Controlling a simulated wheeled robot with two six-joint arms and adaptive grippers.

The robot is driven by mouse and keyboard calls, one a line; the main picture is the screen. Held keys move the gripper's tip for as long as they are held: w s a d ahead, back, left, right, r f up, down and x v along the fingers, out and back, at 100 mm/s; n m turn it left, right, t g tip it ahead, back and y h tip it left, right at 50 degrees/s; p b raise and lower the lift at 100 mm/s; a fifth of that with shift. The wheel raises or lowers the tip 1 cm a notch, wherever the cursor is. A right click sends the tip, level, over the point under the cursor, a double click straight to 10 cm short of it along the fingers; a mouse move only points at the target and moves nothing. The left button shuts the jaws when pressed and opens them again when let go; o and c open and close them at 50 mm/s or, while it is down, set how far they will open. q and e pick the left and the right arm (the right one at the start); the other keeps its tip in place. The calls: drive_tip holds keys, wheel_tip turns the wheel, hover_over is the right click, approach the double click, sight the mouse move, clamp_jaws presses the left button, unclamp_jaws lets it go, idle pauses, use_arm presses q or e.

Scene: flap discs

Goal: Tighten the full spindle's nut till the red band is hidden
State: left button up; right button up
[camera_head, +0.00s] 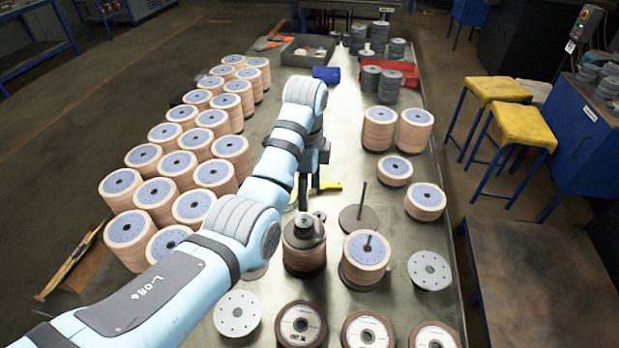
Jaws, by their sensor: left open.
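A full spindle (304,258) carries a stack of dark brown discs near the table's middle. A grey nut (304,226) with a wide flange sits on top of it. I cannot make out a red band from here. My left gripper (308,198) points down above and just behind the nut, open, partly hidden by my own arm. I cannot tell whether its fingers touch the nut. To the right, another spindle (366,250) holds tan discs with its rod tip showing. Behind that stands a bare spindle (358,214) with a round base. My right gripper is out of view.
Stacks of tan discs (180,168) fill the table's left side; several more (380,128) stand at the right. Grey plates (237,313) and brown-rimmed discs (300,324) lie in front. A yellow object (330,185) lies behind the gripper. A grey tray (308,52) is at the back.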

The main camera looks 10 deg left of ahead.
sight(304, 221)
use_arm(q)
drive_tip(key=s+f, duration=0.2)
drive_tip(key=s, duration=0.1)
drive_tip(key=shift+s+a+f, duration=0.15)
drive_tip(key=shift+a+f, duration=0.05)
drive_tip(key=shift+f, duration=0.15)
drive_tip(key=f, duration=0.1)
drive_tip(key=w+f, duration=0.2)
drive_tip(key=f, duration=0.1)
drive_tip(key=shift+f+b, duration=0.3)
drive_tip(key=shift+b, duration=0.05)
drive_tip(key=shift+f, duration=0.15)
drive_tip(key=shift+s, duration=0.4)
drive_tip(key=shift+n+p, duration=0.6)
drive_tip(key=shift+n, duration=0.4)
drive_tip(key=n, duration=0.2)
drive_tip(key=shift+w+n, duration=0.25)
drive_tip(key=shift+n, duration=0.15)
drive_tip(key=n, duration=0.6)
drive_tip(key=shift+s+d+n, duration=0.1)
drive_tip(key=shift+n, duration=0.2)
drive_tip(key=n, duration=0.3)
drive_tip(key=shift+n, duration=0.3)
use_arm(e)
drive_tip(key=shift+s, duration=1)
